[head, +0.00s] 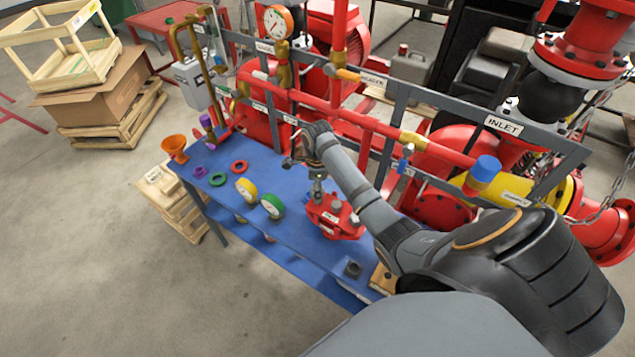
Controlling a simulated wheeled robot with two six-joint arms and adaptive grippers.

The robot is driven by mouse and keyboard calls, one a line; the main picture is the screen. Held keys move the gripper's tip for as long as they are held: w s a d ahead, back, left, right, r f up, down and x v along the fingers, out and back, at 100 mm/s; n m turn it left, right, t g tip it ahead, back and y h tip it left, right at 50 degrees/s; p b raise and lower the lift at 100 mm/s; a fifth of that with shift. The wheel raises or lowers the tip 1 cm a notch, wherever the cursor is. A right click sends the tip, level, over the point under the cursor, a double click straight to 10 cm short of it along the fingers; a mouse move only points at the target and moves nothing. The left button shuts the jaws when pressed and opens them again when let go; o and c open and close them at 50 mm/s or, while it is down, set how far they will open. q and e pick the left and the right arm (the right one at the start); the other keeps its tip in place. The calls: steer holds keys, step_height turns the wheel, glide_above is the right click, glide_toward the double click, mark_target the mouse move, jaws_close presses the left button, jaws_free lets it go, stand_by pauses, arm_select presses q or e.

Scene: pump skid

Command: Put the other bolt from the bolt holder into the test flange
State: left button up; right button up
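The finger opening is too small to read. A wooden block (382,279), possibly the bolt holder, is at the bench's near right end, partly hidden by my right arm. My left gripper is not in view.
On the blue bench (300,245) are a yellow gauge (246,189), a green gauge (272,206), coloured rings, an orange funnel (174,146) and a small dark part (352,268). A grey pipe frame (400,112) with red pipes stands behind. Open floor lies left.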

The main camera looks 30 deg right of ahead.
steer(key=shift+f, duration=1.6)
steer(key=o, duration=1.3)
steer(key=shift+c, duration=0.2)
steer(key=shift+r, duration=0.15)
step_height(320, 180, up, 7)
steer(key=shift+r, duration=0.15)
